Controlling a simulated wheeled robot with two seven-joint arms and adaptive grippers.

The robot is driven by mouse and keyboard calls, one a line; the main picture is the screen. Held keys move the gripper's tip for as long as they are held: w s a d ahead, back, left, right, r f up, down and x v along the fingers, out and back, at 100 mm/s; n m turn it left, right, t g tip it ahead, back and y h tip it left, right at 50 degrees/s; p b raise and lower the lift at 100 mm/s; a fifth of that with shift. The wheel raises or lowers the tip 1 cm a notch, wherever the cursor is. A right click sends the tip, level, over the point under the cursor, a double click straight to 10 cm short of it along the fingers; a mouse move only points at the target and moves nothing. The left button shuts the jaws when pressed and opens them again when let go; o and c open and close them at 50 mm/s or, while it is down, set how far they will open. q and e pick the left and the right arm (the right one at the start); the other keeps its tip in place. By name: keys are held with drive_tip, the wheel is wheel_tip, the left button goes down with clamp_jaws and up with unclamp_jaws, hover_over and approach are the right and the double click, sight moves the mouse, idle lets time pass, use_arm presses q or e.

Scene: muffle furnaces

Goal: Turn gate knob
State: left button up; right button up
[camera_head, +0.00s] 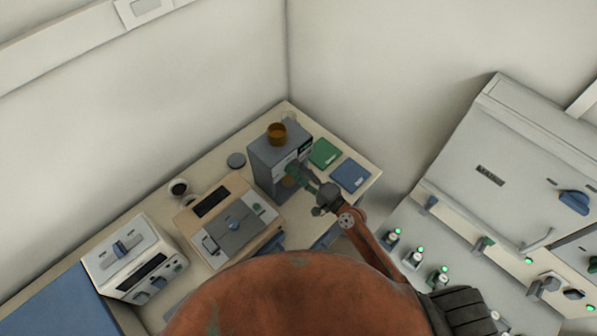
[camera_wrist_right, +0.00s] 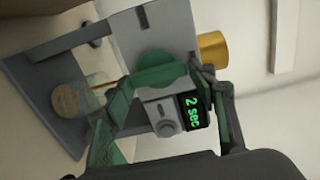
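A grey machine (camera_head: 268,165) with an amber cup on top stands at the back corner of the bench. In the right wrist view its grey body (camera_wrist_right: 158,30), a dial (camera_wrist_right: 165,127) and a lit display reading "2 sec" (camera_wrist_right: 196,111) show close up. A green rounded part (camera_wrist_right: 155,62) lies beyond the dial; I cannot tell whether it is the gate knob. My right gripper (camera_head: 306,183) is at the machine's front. In the wrist view its fingers (camera_wrist_right: 163,88) are apart, around the dial and display area; contact is unclear. My left gripper is not in view.
A wooden-sided device (camera_head: 232,222) and a white device (camera_head: 133,258) stand left.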

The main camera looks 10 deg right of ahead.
drive_tip(key=o, duration=0.3)
drive_tip(key=v, duration=1.2)
drive_tip(key=shift+f, duration=0.1)
idle(0.6)
